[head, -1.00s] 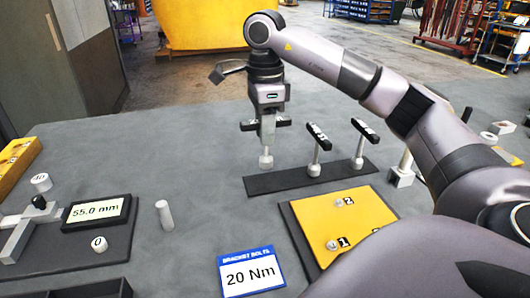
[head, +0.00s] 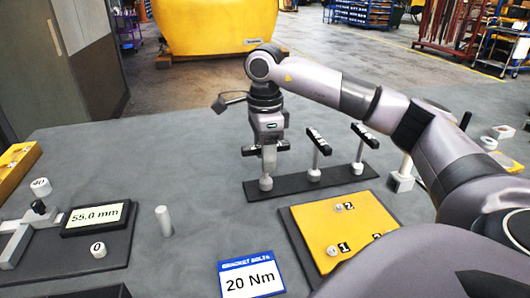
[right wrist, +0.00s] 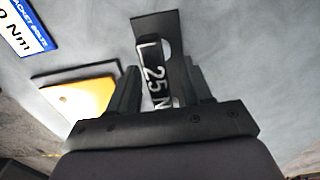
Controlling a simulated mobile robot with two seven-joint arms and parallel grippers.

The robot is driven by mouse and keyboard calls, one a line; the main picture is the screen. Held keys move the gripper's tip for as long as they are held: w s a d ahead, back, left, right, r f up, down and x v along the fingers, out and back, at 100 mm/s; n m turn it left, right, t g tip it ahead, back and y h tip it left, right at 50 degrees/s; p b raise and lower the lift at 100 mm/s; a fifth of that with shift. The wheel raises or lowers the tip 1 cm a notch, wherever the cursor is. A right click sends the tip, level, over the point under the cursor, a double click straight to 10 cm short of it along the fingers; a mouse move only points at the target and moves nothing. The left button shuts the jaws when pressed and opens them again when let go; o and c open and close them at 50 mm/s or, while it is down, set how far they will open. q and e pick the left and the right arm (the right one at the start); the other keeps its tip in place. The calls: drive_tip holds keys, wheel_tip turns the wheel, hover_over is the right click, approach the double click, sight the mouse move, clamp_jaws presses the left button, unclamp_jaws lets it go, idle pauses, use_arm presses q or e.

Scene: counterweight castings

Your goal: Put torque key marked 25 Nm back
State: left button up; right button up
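The torque key held by my right gripper (head: 269,158) has a black T-handle; in the right wrist view the handle of the torque key (right wrist: 155,75) reads "25 N", the rest hidden. My left gripper is not in view.
A yellow plate (head: 320,225) with bolts 1 and 2 lies in front of the rack. A "20 Nm" card (head: 250,275), a pale pin (head: 164,219) and a gauge reading 55.0 mm (head: 95,217) lie to the left. The table behind the rack's left end is clear.

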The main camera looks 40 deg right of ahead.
drive_tip(key=shift+r, duration=0.1)
wheel_tip(320, 180, up, 6)
drive_tip(key=shift+w+f, duration=0.1)
drive_tip(key=shift+f, duration=0.1)
wheel_tip(320, 180, up, 6)
drive_tip(key=p, duration=0.3)
drive_tip(key=shift+r, duration=0.25)
idle(0.3)
